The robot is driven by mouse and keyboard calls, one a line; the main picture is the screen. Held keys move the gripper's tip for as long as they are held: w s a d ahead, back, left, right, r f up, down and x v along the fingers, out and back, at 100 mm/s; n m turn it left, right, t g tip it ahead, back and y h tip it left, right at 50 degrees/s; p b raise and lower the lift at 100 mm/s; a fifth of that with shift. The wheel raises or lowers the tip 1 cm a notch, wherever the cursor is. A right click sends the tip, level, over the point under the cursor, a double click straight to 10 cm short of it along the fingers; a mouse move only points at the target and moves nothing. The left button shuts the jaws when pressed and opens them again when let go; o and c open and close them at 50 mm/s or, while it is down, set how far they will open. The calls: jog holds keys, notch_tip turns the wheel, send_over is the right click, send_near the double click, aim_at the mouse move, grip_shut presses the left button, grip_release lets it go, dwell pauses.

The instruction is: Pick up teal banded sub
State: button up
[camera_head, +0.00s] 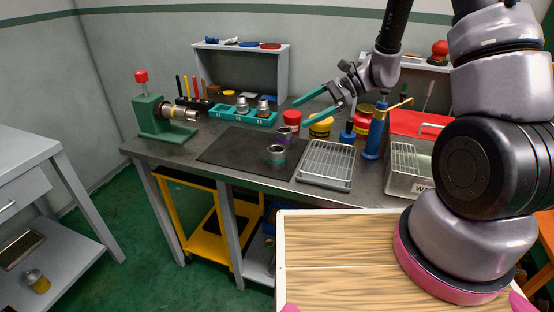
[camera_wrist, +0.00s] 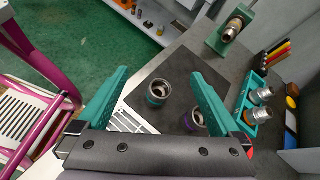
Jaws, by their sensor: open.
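The teal banded sub (camera_head: 276,155) is a short metal pipe piece with a teal band, standing upright on the dark mat (camera_head: 225,150). In the wrist view the teal banded sub (camera_wrist: 158,93) shows its open top, in the space between the fingers. A similar purple-banded sub (camera_head: 285,135) stands just behind it; in the wrist view the purple-banded sub (camera_wrist: 192,122) is partly covered by the right finger. My gripper (camera_head: 301,113) is open and empty, above the bench and apart from both subs. Its teal fingers also frame the wrist view (camera_wrist: 159,75).
A wire rack (camera_head: 325,165) lies right of the mat. A green vise (camera_head: 160,120) holding a pipe stands at the bench's left end. The mat's left part is clear.

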aim_at(277, 149)
jog(key=f+m, duration=0.1)
jog(key=f, duration=0.3)
jog(key=w+f+m+t, duration=0.1)
jog(key=f, duration=0.3)
jog(key=w+a+f+m+y, duration=0.1)
jog(key=f+m, duration=0.1)
jog(key=f, duration=0.2)
jog(key=shift+a, duration=0.1)
jog(key=shift+a+f, duration=0.2)
jog(key=shift+f, duration=0.1)
jog(key=x, duration=0.7)
jog(key=shift+w+a+r, duration=0.15)
jog(key=shift+w+r, duration=0.1)
jog(key=shift+r, duration=0.05)
jog(key=c, duration=1.5)
grip_shut()
jog(key=shift+r, duration=0.15)
